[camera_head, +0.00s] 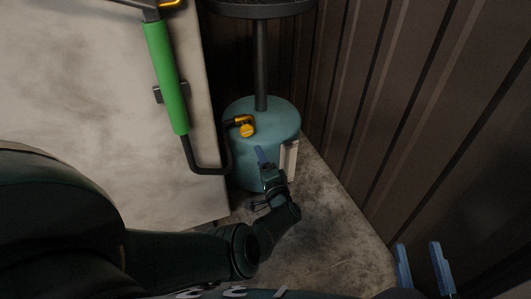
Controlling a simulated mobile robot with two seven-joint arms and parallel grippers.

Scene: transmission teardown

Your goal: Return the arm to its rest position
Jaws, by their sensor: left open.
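My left arm (180,255) comes in from the left along the bottom and bends up toward a teal tank (262,118). My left gripper (263,158) is in front of the tank's lower part. One blue finger shows clearly; the other is hard to make out. I see nothing held in it, and I cannot tell whether it touches the tank. My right gripper (422,262) is at the bottom right edge, its two blue fingers pointing up and wide apart, with nothing between them. The rest of that arm is out of view.
A pale panel (90,110) with a green-gripped handle (166,80) stands left of the tank. A yellow valve (246,129) is on the tank, and a dark post (260,65) rises above it. A dark ribbed wall (420,110) closes the right side. Bare floor (335,235) lies between.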

